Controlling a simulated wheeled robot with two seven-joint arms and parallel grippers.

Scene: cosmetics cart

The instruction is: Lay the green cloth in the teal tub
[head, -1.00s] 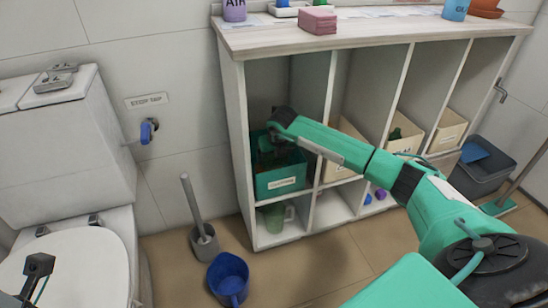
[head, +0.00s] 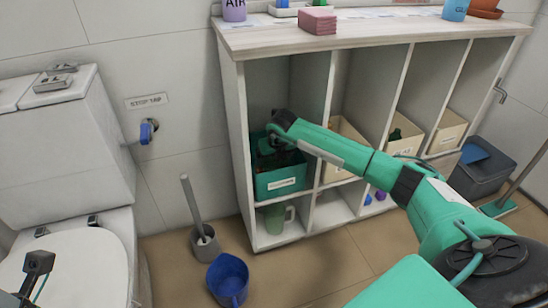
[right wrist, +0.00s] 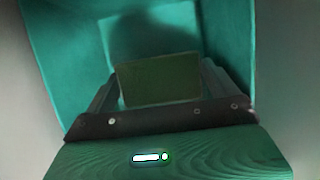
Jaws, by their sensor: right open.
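The teal tub (head: 281,182) with a white label stands in the left upper cubby of the shelf unit. My right gripper (head: 271,152) reaches into the top of the tub, and its jaws are open. In the right wrist view the tub's teal walls (right wrist: 50,60) surround the gripper (right wrist: 160,68). A flat, dark green piece (right wrist: 158,82), which looks like the green cloth, lies between the fingers. I cannot tell whether it touches the tub's floor. A dark part at the lower left, seemingly my left gripper (head: 38,264), has unclear jaws.
The shelf unit's upright panels (head: 319,150) stand close beside the tub. Cream bins (head: 343,135) fill neighbouring cubbies. A green mug (head: 275,217) sits below the tub. A blue jug (head: 228,278) and toilet brush (head: 203,240) stand on the floor. The floor in front is mostly clear.

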